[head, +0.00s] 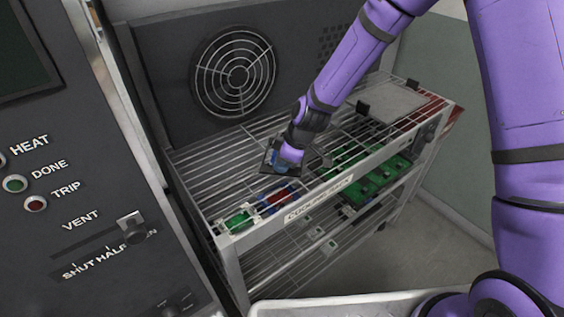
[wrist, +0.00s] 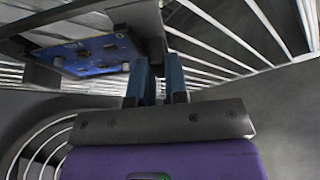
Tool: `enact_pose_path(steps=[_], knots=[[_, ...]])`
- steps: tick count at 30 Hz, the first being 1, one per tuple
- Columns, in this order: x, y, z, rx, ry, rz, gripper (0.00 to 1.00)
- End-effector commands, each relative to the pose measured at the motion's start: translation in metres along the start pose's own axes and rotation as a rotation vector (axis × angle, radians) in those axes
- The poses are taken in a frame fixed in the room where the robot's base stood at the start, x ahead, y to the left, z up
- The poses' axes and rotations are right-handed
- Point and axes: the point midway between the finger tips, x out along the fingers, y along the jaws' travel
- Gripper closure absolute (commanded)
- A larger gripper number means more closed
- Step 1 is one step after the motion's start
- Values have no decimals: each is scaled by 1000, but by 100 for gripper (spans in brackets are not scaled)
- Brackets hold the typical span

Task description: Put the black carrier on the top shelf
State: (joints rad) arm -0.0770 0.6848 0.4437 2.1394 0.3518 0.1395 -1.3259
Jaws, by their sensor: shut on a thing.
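The black carrier (head: 317,161) is over the wire top shelf (head: 215,165) of the rack in the head view, partly hidden behind my gripper (head: 283,163). In the wrist view my gripper (wrist: 158,88) is shut on the dark wall of the carrier (wrist: 148,28). A blue circuit board (wrist: 92,52) shows in the carrier at the upper left. I cannot tell whether the carrier touches the shelf wires.
A green board (head: 238,221) and a red-and-blue board (head: 277,199) are along the shelf's front left. Several green boards (head: 372,180) are to the right. A fan grille (head: 237,72) stands behind; a control panel (head: 70,190) is at left. The shelf's back left is bare.

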Motion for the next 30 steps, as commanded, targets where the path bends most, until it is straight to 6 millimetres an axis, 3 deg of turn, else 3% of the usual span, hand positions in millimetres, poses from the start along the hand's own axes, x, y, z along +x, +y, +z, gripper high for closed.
enact_pose_path(steps=[8,9,12,23,30], knots=[[2,0,1,1,0,0,100],[2,0,1,1,0,0,79],[2,0,1,1,0,1,60],[-3,0,-1,0,1,2,60],[-38,1,0,0,1,5,60]])
